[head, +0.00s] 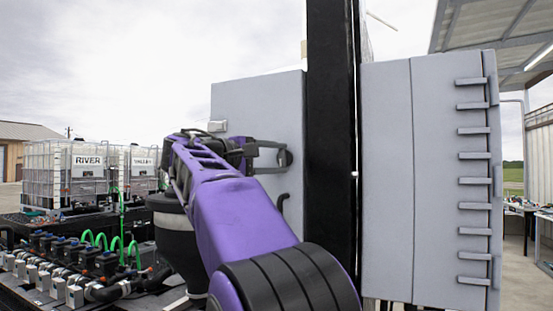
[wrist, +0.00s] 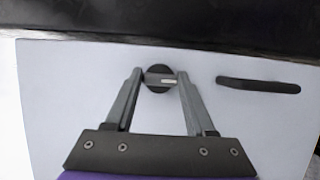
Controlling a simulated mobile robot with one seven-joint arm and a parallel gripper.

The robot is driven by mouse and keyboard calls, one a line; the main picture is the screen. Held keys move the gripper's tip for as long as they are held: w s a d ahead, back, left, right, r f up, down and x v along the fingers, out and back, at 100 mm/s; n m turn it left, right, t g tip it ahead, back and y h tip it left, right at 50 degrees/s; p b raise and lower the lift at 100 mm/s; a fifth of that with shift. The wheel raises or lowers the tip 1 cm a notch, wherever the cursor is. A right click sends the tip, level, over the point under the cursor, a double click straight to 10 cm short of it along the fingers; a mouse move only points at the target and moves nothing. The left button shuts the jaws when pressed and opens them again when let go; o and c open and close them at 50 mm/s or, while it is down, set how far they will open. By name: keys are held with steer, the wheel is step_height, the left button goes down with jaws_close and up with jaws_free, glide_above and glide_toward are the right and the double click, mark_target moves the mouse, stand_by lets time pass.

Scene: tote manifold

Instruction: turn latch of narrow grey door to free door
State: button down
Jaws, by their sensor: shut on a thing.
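The narrow grey door (head: 255,108) is a flat panel left of a black post in the head view, and it fills most of the wrist view (wrist: 60,100). Its latch (wrist: 160,88) is a round black disc with a small grey bar across it. My gripper (wrist: 160,79) has its two fingertips on either side of that bar and is shut on it. In the head view my gripper (head: 284,157) reaches the door's right part, and the fingers partly hide the latch. A black handle (wrist: 258,85) is on the door to the right of the latch in the wrist view.
A black post (head: 332,120) stands right beside the door. A wider grey cabinet (head: 385,180) with several slats is right of it. Water tanks (head: 75,170) and a manifold with valves and green hoses (head: 95,240) are at the left.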

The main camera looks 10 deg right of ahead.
stand_by(0.4)
steer(key=shift+c, duration=1.2)
jaws_free()
steer(key=v, duration=1.7)
steer(key=shift+a, duration=0.2)
steer(key=shift+r, duration=0.15)
